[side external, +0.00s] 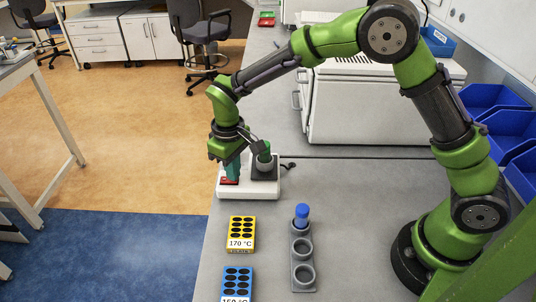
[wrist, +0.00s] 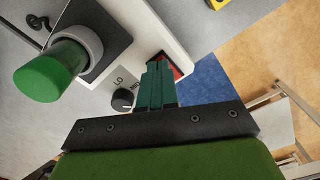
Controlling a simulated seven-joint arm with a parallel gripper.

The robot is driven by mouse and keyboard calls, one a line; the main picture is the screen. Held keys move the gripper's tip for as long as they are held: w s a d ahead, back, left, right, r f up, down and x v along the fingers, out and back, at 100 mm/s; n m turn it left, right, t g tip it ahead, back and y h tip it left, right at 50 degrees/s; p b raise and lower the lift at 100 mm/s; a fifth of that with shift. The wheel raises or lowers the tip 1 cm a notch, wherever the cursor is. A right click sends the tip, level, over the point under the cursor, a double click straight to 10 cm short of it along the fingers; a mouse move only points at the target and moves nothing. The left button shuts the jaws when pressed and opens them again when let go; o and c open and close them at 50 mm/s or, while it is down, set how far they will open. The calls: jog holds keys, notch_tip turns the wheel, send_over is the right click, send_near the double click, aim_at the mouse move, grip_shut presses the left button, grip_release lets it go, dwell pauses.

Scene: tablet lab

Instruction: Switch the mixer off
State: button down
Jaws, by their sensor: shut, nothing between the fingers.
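The mixer (side external: 262,190) is a white box on the bench with a dark round-topped holder. A green-capped tube (side external: 264,152) stands in that holder, and the cap shows large in the wrist view (wrist: 45,76). A red rocker switch (side external: 229,181) is on the mixer's left part; in the wrist view (wrist: 177,72) my fingers partly cover it. A black knob (wrist: 123,100) is beside it. My gripper (side external: 232,177) is shut and empty, its teal fingertips at the switch. I cannot tell whether they touch it or which way the rocker is tilted.
A yellow block marked 170 °C (side external: 241,244) and a blue block (side external: 237,271) stand in front of the mixer. A grey rack (side external: 302,277) with a blue-capped tube (side external: 301,215) is to their right. A white instrument (side external: 375,115) stands behind. The bench's left edge is close to the mixer.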

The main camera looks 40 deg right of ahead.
jog(key=shift+f, duration=0.25)
jog(key=shift+r, duration=3.55)
jog(key=shift+s+f, duration=0.1)
jog(key=shift+f, duration=0.2)
jog(key=s+d+r+m+t, duration=0.2)
jog(key=s+d+r, duration=0.2)
jog(key=s, duration=0.3)
jog(key=s+d+r+m+t+y, duration=0.1)
jog(key=s+d+r+m+t, duration=0.1)
jog(key=s+d+r, duration=0.2)
jog(key=s+d+r+m+t+y, duration=0.1)
jog(key=s+d+r+m+t, duration=0.2)
jog(key=s, duration=0.7)
jog(key=shift+d+r, duration=0.9)
jog(key=shift+d, duration=0.25)
